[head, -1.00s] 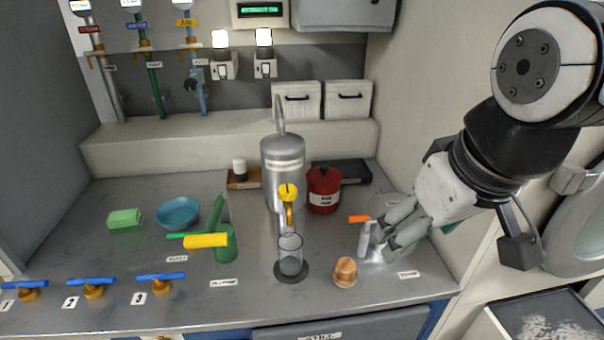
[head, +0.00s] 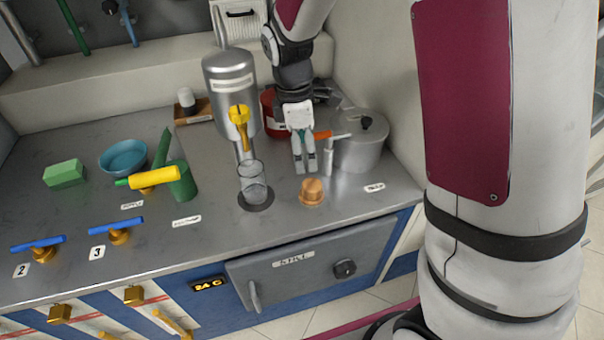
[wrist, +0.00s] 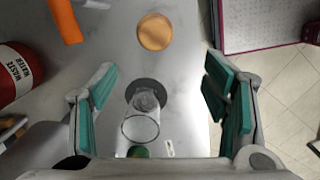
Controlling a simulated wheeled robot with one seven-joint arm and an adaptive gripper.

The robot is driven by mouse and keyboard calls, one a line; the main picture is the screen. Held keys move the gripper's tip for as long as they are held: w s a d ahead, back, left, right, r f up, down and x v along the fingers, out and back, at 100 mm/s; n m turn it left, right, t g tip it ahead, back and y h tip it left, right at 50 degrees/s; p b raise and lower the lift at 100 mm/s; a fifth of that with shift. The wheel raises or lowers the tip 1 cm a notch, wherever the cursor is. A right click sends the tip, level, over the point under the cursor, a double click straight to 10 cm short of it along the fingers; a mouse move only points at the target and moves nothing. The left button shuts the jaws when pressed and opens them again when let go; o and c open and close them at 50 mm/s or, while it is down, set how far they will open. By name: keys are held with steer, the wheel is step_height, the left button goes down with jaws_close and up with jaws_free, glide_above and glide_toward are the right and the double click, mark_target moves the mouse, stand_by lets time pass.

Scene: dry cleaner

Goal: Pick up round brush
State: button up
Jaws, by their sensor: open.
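The round brush appears to be the small light-brown wooden piece (head: 312,192), standing on the steel counter (head: 225,230) near its front edge. Its round top also shows in the wrist view (wrist: 154,32), at the upper middle. My gripper (head: 304,170) points down just behind and above it in the head view, apart from it. In the wrist view my gripper (wrist: 160,95) has its green-padded fingers wide apart with nothing held. The brush lies beyond the fingertips there. Its underside is hidden.
A clear glass (head: 252,182) on a dark disc stands left of the brush. An orange-handled tap (head: 328,155) and a steel pot (head: 362,150) are right and behind. A red canister (head: 269,112) and steel tank (head: 230,85) stand behind. The counter front edge is close.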

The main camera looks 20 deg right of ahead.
mark_target(312, 184)
steer(key=f, duration=0.6)
steer(key=d+f, duration=0.1)
steer(key=f, duration=0.2)
steer(key=shift+w+d+f, duration=0.1)
steer(key=shift+d+f, duration=0.15)
steer(key=shift+f, duration=0.6)
steer(key=shift+w+d+f, duration=0.1)
steer(key=shift+d+f, duration=0.1)
steer(key=shift+f, duration=0.7)
steer(key=shift+w+d+f, duration=0.1)
steer(key=shift+d+f, duration=0.15)
steer(key=shift+f, duration=0.6)
steer(key=c, duration=1.4)
steer(key=shift+r, duration=0.1)
steer(key=shift+c, duration=0.2)
steer(key=shift+r, duration=0.45)
steer(key=r, duration=0.1)
steer(key=s+r, duration=0.1)
steer(key=shift+r, duration=0.35)
steer(key=s+r, duration=0.1)
steer(key=s, duration=1.4)
steer(key=shift+r, duration=0.15)
